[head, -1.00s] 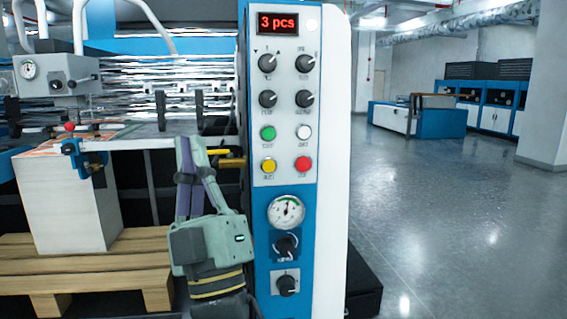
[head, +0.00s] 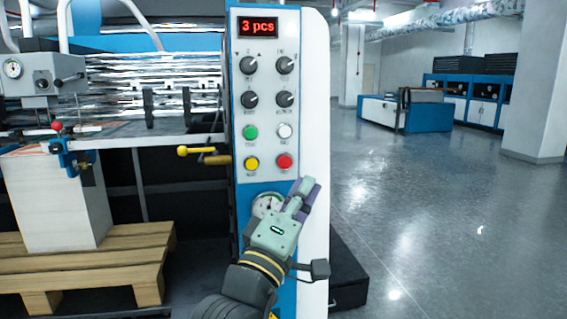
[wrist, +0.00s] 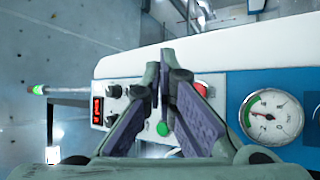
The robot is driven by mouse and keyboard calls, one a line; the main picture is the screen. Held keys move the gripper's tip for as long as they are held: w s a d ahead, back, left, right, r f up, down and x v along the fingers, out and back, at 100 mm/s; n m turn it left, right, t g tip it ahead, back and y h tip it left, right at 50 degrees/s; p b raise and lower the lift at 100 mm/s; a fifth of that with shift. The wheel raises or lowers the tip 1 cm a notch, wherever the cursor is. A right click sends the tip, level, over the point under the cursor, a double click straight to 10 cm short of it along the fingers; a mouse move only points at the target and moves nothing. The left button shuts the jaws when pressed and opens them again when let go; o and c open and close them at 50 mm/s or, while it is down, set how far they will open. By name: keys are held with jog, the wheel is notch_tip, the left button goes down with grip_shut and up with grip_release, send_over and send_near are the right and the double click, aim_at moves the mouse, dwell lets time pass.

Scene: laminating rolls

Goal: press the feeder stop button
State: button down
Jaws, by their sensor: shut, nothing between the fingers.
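The control panel (head: 267,100) carries a red button (head: 285,161) at the lower right of its button group, with a yellow button (head: 251,163) to its left and green (head: 250,132) and white (head: 284,131) ones above. Their labels are too small to read. My gripper (head: 306,188) is shut and empty, pointing up just below and right of the red button, partly covering the gauge (head: 265,204). In the wrist view the shut fingertips (wrist: 165,62) are beside the red button (wrist: 202,88), which is partly hidden by a finger. I cannot tell any contact.
A yellow-ended lever (head: 197,150) sticks out left of the panel. A paper stack (head: 60,205) stands on a wooden pallet (head: 95,265). The floor at right (head: 430,220) is clear.

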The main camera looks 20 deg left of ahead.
aim_at(285, 162)
jog(key=shift+w+a+b, duration=0.15)
jog(key=shift+w+a, duration=0.7)
jog(key=shift+w, duration=0.35)
jog(key=shift+w+a+b, duration=0.1)
jog(key=shift+w+a, duration=0.7)
jog(key=shift+w, duration=0.45)
jog(key=shift+w+a+b, duration=0.15)
jog(key=shift+w+a, duration=0.7)
jog(key=shift+w, duration=0.45)
jog(key=shift+w+a, duration=0.2)
jog(key=shift+w, duration=0.05)
